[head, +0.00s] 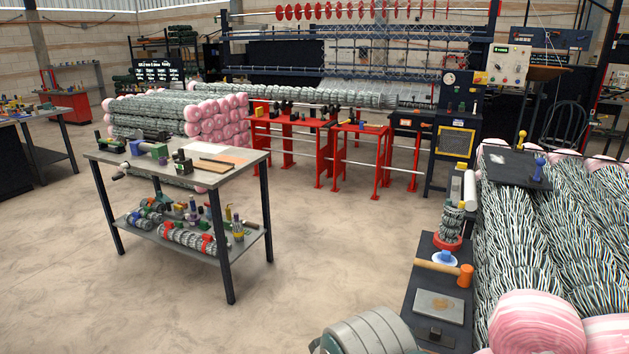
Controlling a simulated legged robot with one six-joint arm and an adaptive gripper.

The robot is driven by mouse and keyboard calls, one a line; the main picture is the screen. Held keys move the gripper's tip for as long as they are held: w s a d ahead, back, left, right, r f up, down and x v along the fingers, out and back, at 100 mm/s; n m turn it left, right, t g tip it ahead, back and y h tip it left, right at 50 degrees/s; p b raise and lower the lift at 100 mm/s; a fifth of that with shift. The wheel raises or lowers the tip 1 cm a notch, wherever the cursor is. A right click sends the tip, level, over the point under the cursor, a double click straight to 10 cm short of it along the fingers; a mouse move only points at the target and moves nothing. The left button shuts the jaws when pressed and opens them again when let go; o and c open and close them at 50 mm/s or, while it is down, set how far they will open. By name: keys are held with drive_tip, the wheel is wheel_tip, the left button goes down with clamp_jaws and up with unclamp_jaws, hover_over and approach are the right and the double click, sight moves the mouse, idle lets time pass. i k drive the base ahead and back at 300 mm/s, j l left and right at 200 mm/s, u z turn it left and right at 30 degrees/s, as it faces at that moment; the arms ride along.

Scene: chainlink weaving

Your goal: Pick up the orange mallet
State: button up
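The orange mallet (466,275) lies on its side on a narrow dark bench (408,308) at the lower right of the head view. Its orange head is at the right, near the wire rolls. Its pale wooden handle (436,266) points left, towards the bench's left edge. My gripper is not in view.
Just behind the mallet are a blue-and-white piece (446,258) and a wire coil on a red base (447,243). A grey plate (440,305) lies in front. Large wire-mesh rolls (540,235) crowd the right. Open floor (330,235) separates the bench from a worktable (135,160).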

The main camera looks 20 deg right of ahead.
sight(465, 273)
drive_tip(key=i+j+z, duration=0.15)
drive_tip(key=i+z, duration=0.15)
drive_tip(key=i, duration=0.25)
drive_tip(key=i+j+z, duration=0.35)
drive_tip(key=i, duration=0.15)
drive_tip(key=l+z, duration=0.1)
drive_tip(key=z, duration=1.7)
drive_tip(key=i+j+z, duration=0.1)
drive_tip(key=z, duration=0.3)
drive_tip(key=j+z, duration=0.2)
drive_tip(key=z, duration=0.15)
drive_tip(key=i+j+z, duration=0.15)
drive_tip(key=z, duration=0.25)
drive_tip(key=j+z, duration=0.2)
drive_tip(key=z, duration=0.2)
drive_tip(key=j+z, duration=0.15)
drive_tip(key=j, duration=0.4)
drive_tip(key=j+z, duration=0.2)
drive_tip(key=j, duration=0.35)
drive_tip(key=k+j+z, duration=0.15)
drive_tip(key=j, duration=0.4)
drive_tip(key=j+z, duration=0.15)
drive_tip(key=j, duration=0.4)
drive_tip(key=k+j, duration=0.1)
drive_tip(key=j, duration=0.3)
drive_tip(key=k+j, duration=0.1)
drive_tip(key=j, duration=0.25)
